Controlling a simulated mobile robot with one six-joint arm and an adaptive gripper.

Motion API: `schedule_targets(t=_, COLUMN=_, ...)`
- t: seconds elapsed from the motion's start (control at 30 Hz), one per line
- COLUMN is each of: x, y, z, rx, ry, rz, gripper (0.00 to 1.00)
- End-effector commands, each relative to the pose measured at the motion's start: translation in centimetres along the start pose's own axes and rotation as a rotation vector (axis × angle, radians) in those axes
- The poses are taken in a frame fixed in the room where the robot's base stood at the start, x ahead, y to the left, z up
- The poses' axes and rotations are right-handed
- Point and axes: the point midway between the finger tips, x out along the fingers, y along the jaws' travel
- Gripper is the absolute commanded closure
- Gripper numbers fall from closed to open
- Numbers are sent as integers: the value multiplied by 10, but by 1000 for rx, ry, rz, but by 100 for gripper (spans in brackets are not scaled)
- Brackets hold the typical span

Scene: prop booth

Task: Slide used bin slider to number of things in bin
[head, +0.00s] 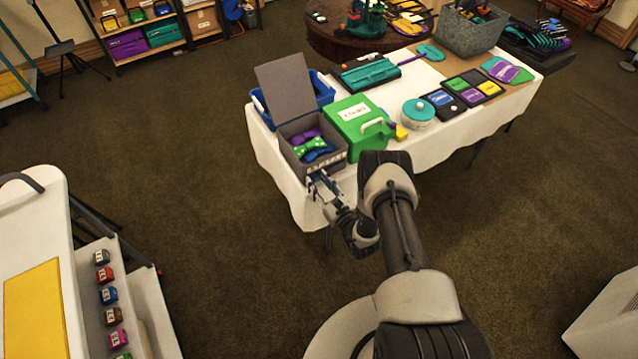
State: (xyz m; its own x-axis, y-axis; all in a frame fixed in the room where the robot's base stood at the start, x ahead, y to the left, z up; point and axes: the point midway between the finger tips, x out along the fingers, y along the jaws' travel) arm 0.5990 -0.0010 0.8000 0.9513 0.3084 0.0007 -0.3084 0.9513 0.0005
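A grey open-lidded box (290,163) stands at the near left corner of the white-covered table. It holds what look like bow ties: a purple one (304,137), a green dotted one (309,147) and a blue one (321,155). Others may be hidden. A pale marked strip (333,163) runs along the box's front top edge. No slider can be made out clearly on it. My gripper (316,178) is at the box's front face, just below the strip's left part. Its fingers are too small to tell whether they are open or touching anything.
A green case (352,112) stands right of the box, and a blue bin (325,88) is behind it. A teal round tin (417,112) and dark trays (475,84) lie farther right. A white stand (45,235) with small labelled items is at left. Carpet between is clear.

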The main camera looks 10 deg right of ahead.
Motion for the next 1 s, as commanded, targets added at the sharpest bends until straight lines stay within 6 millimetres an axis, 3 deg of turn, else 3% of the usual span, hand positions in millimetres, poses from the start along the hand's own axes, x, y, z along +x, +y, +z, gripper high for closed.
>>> schedule_targets(t=0.1, x=0, y=0, z=0, rx=0, ry=0, rz=0, gripper=65)
schedule_targets(t=0.63, x=-1, y=0, z=0, rx=0, ry=1, rz=1, gripper=100)
schedule_targets(t=1.0, x=-1, y=0, z=0, rx=0, ry=1, rz=1, gripper=100)
